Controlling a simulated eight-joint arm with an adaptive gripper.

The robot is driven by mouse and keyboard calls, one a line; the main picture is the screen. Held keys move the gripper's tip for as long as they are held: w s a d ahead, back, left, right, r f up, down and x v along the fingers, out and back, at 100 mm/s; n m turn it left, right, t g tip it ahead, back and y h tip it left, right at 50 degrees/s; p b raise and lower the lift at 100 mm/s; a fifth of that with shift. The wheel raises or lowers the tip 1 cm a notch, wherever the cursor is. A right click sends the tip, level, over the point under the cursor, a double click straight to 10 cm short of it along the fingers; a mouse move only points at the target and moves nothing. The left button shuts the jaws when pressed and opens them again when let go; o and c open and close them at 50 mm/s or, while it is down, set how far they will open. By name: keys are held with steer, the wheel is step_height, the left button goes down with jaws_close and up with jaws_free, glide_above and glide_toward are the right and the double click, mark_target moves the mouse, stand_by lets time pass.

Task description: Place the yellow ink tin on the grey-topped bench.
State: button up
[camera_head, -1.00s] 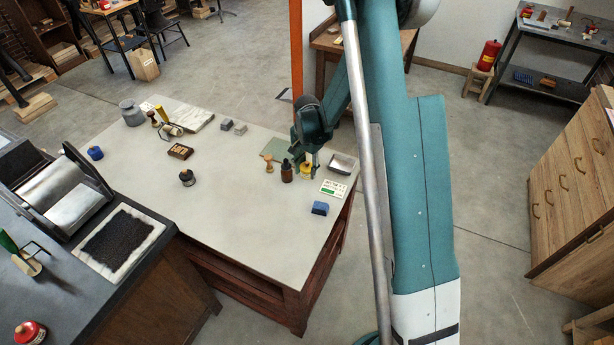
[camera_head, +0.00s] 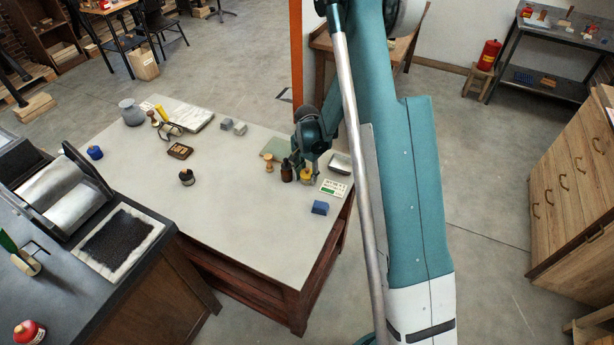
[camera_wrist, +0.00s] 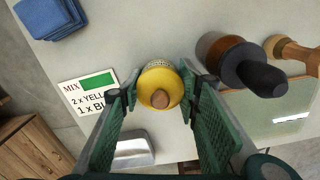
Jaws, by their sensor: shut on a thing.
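The yellow ink tin (camera_wrist: 161,84), with a brown knob on top, is between the fingertips of my gripper (camera_wrist: 158,90) in the wrist view. My gripper is shut on it. In the head view the yellow tin (camera_head: 306,176) is at the right part of the pale-topped table (camera_head: 240,215), partly hidden by the gripper. I cannot tell whether its base touches the table. A bench with a dark grey top (camera_head: 75,305) stands at the lower left and carries a red tin (camera_head: 29,332) and a press (camera_head: 65,195).
A dark brown bottle (camera_wrist: 232,60) stands close beside the tin, with a wooden stamp (camera_wrist: 290,50) beyond it. A printed card (camera_wrist: 88,92), a metal tray (camera_wrist: 133,150) and a blue block (camera_head: 320,207) are also near. The table's middle front is clear.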

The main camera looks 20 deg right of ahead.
steer(key=o, duration=0.7)
steer(key=shift+r, duration=0.15)
steer(key=shift+r, duration=5.95)
steer(key=shift+r, duration=0.15)
